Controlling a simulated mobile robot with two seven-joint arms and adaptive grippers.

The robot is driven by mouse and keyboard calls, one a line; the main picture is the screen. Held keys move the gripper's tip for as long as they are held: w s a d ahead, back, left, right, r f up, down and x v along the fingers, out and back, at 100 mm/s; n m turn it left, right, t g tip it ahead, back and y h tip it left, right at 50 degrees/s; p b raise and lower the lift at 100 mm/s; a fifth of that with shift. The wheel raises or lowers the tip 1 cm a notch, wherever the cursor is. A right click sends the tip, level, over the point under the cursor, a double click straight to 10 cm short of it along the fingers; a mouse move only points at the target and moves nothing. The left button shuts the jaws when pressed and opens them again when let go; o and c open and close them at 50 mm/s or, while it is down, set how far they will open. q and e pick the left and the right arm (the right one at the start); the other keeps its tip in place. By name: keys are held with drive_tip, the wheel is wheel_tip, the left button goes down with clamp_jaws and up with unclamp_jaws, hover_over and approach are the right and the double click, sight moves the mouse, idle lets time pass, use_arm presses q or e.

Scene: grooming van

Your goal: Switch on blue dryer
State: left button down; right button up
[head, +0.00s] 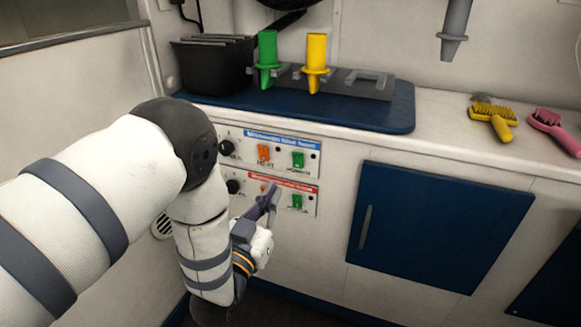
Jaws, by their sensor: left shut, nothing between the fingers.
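Two white control panels sit on the cabinet front, one above the other. The upper panel with the blue label strip (283,140) has a black knob (227,147), an orange switch (263,153) and a green switch (298,159). The lower panel with the red label strip (283,184) has a black knob (233,187) and a green switch (297,201); its orange switch is mostly hidden behind my gripper. My left gripper (272,195) is shut and empty, its fingertips in front of the lower panel between the knob and the green switch. I cannot tell whether they touch. My right gripper is not in view.
A blue mat (340,120) on the counter holds a black bin (212,65), and green (268,60) and yellow nozzles (316,62) in a grey rack. A grey nozzle (455,28) hangs above. Brushes (494,118) lie at right. A blue cabinet door (438,228) is below.

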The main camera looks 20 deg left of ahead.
sight(295, 157)
use_arm(q)
drive_tip(key=w, duration=0.3)
drive_tip(key=w+r+b, duration=0.1)
drive_tip(key=w, duration=0.2)
drive_tip(key=w+b, duration=0.1)
drive_tip(key=w, duration=0.3)
drive_tip(key=shift+d+r, duration=0.15)
drive_tip(key=shift+r, duration=0.1)
drive_tip(key=shift+w, duration=0.1)
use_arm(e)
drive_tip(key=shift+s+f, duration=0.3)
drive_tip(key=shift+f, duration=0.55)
